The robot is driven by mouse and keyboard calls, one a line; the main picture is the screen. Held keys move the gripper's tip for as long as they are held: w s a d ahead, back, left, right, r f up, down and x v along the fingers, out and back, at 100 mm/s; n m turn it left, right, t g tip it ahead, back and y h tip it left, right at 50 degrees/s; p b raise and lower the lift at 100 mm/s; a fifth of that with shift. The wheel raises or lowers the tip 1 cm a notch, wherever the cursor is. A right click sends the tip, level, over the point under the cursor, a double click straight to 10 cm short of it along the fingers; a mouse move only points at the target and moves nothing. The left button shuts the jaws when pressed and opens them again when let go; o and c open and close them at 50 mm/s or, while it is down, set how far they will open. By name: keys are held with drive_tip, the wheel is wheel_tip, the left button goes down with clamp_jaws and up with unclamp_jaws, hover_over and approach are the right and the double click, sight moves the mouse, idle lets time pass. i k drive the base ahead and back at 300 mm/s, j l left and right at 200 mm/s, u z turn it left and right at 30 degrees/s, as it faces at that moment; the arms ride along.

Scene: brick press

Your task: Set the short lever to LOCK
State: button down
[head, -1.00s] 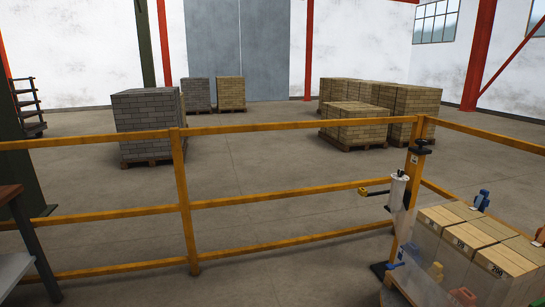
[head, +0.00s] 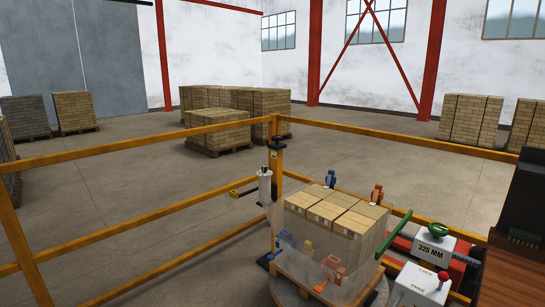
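A white box (head: 418,290) with small red lettering stands at the lower right, cut off by the bottom edge. The lettering seems to read LOCK and FREE, but it is too small to be sure. A small red knob (head: 443,276) sits at its upper right and may be the end of the short lever; its setting cannot be told. A longer green handle (head: 395,234) slants up behind the box. My gripper is not in view.
A white box marked 325 MM (head: 433,248) carries a green handwheel (head: 437,230). A wrapped stack of cartons (head: 325,240) stands on a pallet left of it. Yellow railing (head: 140,227) runs behind. A dark cabinet (head: 520,215) closes the right edge.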

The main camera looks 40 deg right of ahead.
sight(443, 276)
drive_tip(key=i+l, duration=0.15)
drive_tip(key=i, duration=0.6)
drive_tip(key=i+l, duration=0.1)
drive_tip(key=i, duration=0.6)
drive_tip(key=i+z, duration=0.45)
drive_tip(key=i+j+z, duration=0.2)
drive_tip(key=i+z, duration=0.2)
drive_tip(key=i, duration=0.2)
drive_tip(key=z, duration=0.5)
drive_tip(key=k+z, duration=0.15)
drive_tip(key=k, duration=0.45)
drive_tip(key=k+l+z, duration=0.15)
drive_tip(key=k, duration=0.5)
drive_tip(key=j+z, duration=0.1)
drive_tip(key=z, duration=0.3)
drive_tip(key=i+j+z, duration=0.1)
drive_tip(key=z, duration=0.3)
drive_tip(key=j+z, duration=0.15)
drive_tip(key=z, duration=0.25)
drive_tip(key=j+z, duration=0.1)
drive_tip(key=z, duration=0.35)
drive_tip(key=k+j, duration=0.1)
drive_tip(key=j, duration=0.8)
drive_tip(key=i+z, duration=0.05)
